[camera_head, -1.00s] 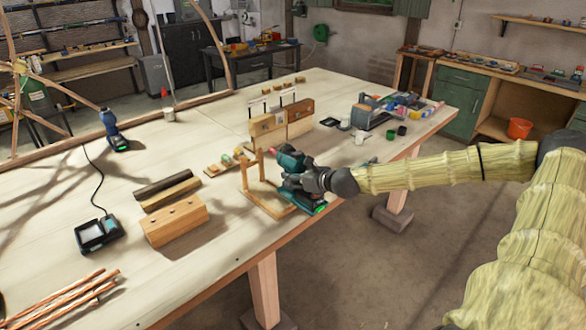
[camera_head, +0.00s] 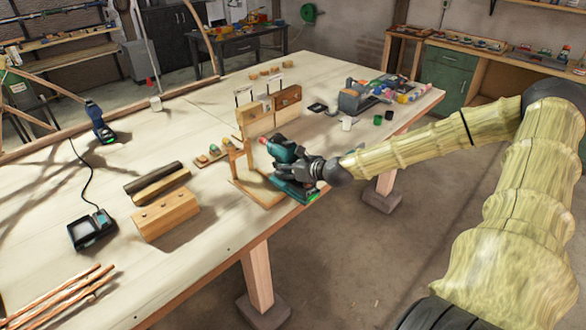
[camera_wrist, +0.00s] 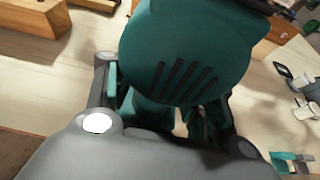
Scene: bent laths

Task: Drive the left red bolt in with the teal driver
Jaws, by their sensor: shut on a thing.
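The teal driver (camera_head: 284,150) stands at the front edge of the bench, its nose with a reddish tip pointing left. It is beside a small wooden stand (camera_head: 240,178); I cannot tell whether they touch. My gripper (camera_head: 304,168) is shut on the driver from the right. In the wrist view the driver's teal rear housing with dark vent slots (camera_wrist: 185,55) fills the middle, between my gripper's fingers (camera_wrist: 172,112). Upright wooden boards (camera_head: 256,118) with clamps stand behind the driver. I cannot make out the red bolts.
A drilled wooden block (camera_head: 166,215), dark laths (camera_head: 155,180) and a charger (camera_head: 92,229) lie to the left. A blue-black driver (camera_head: 100,122) stands farther back. A grey machine (camera_head: 362,97) and small cups are at the right. The bench's front left is partly clear.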

